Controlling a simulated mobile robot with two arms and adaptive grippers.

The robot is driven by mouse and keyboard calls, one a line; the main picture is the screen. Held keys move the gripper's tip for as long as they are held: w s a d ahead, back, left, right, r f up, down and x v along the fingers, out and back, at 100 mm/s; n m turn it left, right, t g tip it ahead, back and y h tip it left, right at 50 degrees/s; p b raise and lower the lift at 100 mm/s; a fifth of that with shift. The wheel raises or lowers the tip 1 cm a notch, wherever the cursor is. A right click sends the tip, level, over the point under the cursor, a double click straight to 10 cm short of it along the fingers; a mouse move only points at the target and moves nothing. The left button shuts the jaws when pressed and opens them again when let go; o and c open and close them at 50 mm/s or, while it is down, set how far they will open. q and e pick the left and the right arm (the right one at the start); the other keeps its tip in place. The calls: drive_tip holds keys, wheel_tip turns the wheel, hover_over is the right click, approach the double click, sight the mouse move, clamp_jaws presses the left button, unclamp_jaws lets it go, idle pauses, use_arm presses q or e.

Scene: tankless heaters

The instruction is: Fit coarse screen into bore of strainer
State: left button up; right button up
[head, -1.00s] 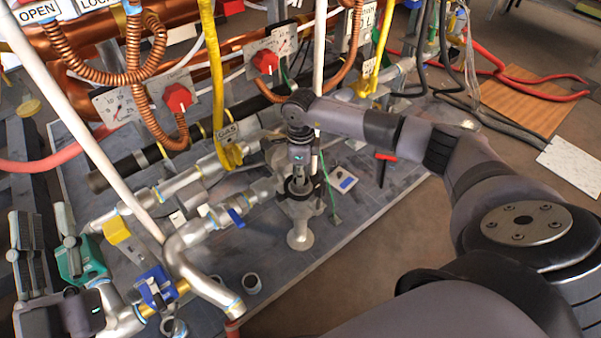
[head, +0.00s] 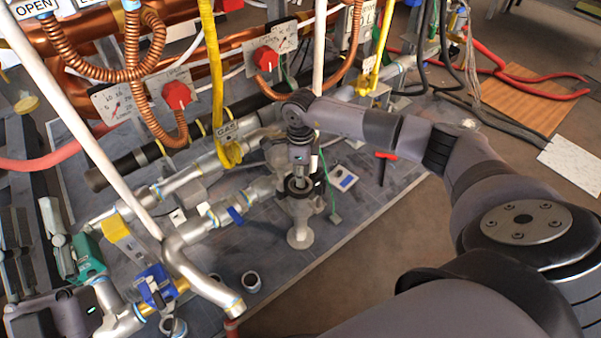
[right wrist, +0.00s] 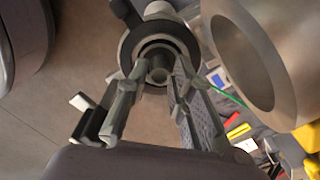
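The strainer (head: 301,225) is a grey metal fitting standing on the dark platform beside the pipes, with a dark ring at its top. My right gripper (head: 299,188) points down just above this ring. In the right wrist view, the fingers of my right gripper (right wrist: 157,85) stand apart on either side of a small grey cylinder (right wrist: 158,74), centred within dark and light rings. I cannot tell whether this is the coarse screen or whether the fingers grip it. My left gripper (head: 36,240) is at the lower left, its ribbed fingers wide apart and nothing visible between them.
A silver pipe with a blue handle (head: 237,215) runs left of the strainer. A yellow gas hose (head: 230,152) hangs close behind. A small cup-like ring (head: 251,282) stands on the platform. A green valve part (head: 88,258) is beside my left gripper.

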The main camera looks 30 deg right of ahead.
drive_tip(key=shift+o, duration=1.3)
